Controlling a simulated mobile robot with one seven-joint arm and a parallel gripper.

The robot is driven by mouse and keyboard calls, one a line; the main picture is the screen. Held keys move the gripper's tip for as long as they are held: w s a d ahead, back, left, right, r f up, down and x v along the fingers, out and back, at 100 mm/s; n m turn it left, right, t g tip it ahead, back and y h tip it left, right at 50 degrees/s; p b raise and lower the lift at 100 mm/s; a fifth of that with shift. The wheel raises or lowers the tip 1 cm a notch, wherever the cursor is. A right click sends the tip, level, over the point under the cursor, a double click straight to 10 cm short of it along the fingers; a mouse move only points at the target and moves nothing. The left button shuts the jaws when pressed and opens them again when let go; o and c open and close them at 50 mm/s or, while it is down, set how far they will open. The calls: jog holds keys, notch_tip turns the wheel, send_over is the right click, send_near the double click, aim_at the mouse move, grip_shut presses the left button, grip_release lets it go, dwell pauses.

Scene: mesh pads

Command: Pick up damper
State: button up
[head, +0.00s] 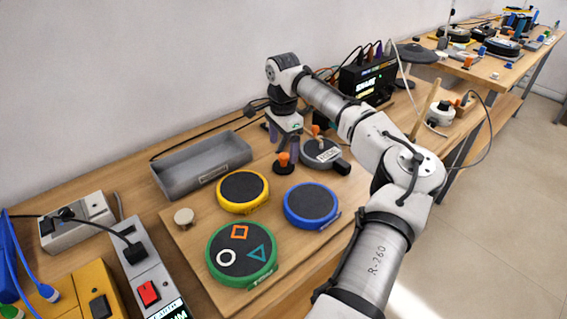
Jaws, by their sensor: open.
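No thing in view is plainly marked as the damper. A small piece with an orange top and a dark round base (283,167) stands on the board just below my gripper. A small beige round knob-like piece (184,216) sits at the board's left edge. I cannot tell which of these is the damper. My gripper (284,145) points down, with its fingers apart, above and just behind the orange-topped piece. It looks empty, and I cannot tell whether it touches anything.
Yellow (242,191), blue (311,205) and green (241,254) round pads sit in front. A grey labelled pad (322,153) is right of my gripper. A grey tray (203,176) stands left. A black box with cables (366,78) stands behind. Power strips fill the left.

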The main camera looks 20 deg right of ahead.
aim_at(284, 155)
jog(key=shift+s+f+p, duration=0.15)
jog(key=shift+f+p, duration=0.6)
jog(key=shift+f, duration=1.9)
jog(key=c, duration=1.1)
jog(key=shift+r, duration=0.15)
